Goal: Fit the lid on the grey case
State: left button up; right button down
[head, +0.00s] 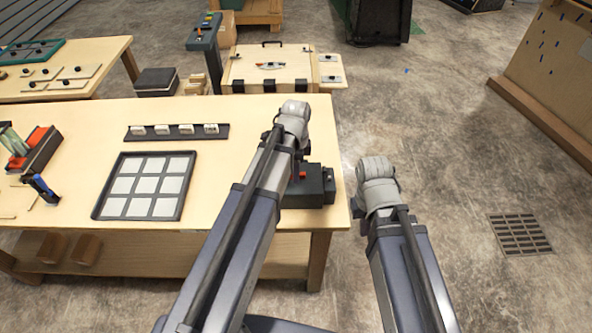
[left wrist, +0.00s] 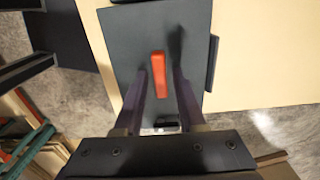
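A dark grey box-like body (head: 318,188), which looks like the grey case, stands at the right end of the wooden table, partly behind my left arm. A small red handle (head: 302,174) shows on it. In the left wrist view, a flat dark grey panel (left wrist: 140,40) carries the red handle (left wrist: 158,75). I cannot tell whether this panel is a separate lid or how it sits on the case. My left gripper (left wrist: 162,76) is open above the panel, its fingers on either side of the handle with gaps. My right arm ends right of the table; its fingers are hidden.
On the table (head: 235,125) are a dark tray (head: 98,205) with several pale squares, a rack (head: 150,137) with several white pieces, and a red-and-dark device (head: 38,150) at far left. A wooden box (head: 270,68) stands behind. Floor (head: 450,130) right of the table is clear.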

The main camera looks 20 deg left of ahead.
pick_arm(q)
jog(key=shift+o, duration=0.9)
notch_tip(320, 180, up, 8)
jog(key=p, duration=0.8)
jog(key=shift+f, duration=0.15)
